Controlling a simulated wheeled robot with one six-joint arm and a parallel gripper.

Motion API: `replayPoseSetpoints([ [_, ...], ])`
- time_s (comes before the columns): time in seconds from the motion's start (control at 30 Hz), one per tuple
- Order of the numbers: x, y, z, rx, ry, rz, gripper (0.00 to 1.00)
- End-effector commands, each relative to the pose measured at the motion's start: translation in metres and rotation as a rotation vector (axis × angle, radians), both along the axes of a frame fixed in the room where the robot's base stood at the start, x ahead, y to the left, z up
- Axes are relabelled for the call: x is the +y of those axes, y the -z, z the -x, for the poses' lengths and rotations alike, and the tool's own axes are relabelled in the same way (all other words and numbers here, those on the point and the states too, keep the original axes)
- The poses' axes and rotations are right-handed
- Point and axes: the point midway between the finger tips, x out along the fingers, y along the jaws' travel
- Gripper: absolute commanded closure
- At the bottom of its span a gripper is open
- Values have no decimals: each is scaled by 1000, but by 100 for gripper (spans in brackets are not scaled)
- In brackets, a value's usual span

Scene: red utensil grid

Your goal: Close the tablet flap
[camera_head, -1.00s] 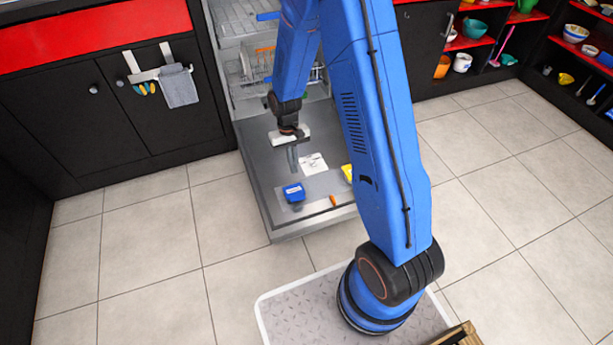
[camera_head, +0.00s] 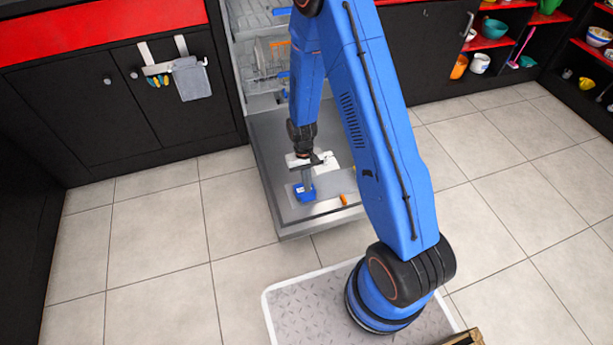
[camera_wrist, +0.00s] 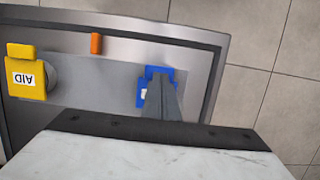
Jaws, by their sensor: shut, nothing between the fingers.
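The dishwasher door (camera_head: 262,150) lies open and flat, inner side up. A blue piece (camera_head: 304,193), which looks like the tablet flap, sits on a grey panel near the door's front edge. The blue piece also shows in the wrist view (camera_wrist: 153,73), with a small white label on its side. My gripper (camera_head: 308,184) is shut and empty, pointing down at the blue piece. In the wrist view my fingers (camera_wrist: 162,92) overlap it and hide part of it. I cannot tell whether they touch it, or how far the flap is open.
A yellow piece marked AID (camera_wrist: 25,75) stands on the same panel, with an orange piece (camera_wrist: 96,43) nearby. Dish racks (camera_head: 272,55) are inside the dishwasher. A towel (camera_head: 191,78) hangs on the cabinet at left. The tiled floor (camera_head: 240,225) around the door is clear.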

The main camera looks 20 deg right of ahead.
Motion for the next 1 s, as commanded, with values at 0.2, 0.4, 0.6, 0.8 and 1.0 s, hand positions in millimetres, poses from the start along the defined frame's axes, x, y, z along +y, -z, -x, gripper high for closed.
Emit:
replayPoseSetpoints([
  [0.2, 0, 19, 5, 1, 0, 0, 100],
  [0.4, 0, 23, 6, 1, 0, 0, 100],
  [0.6, 0, 23, 6, 0, 0, 0, 100],
  [0.8, 0, 23, 6, 0, 0, 0, 100],
  [1.0, 0, 21, 6, -1, 0, 0, 100],
])
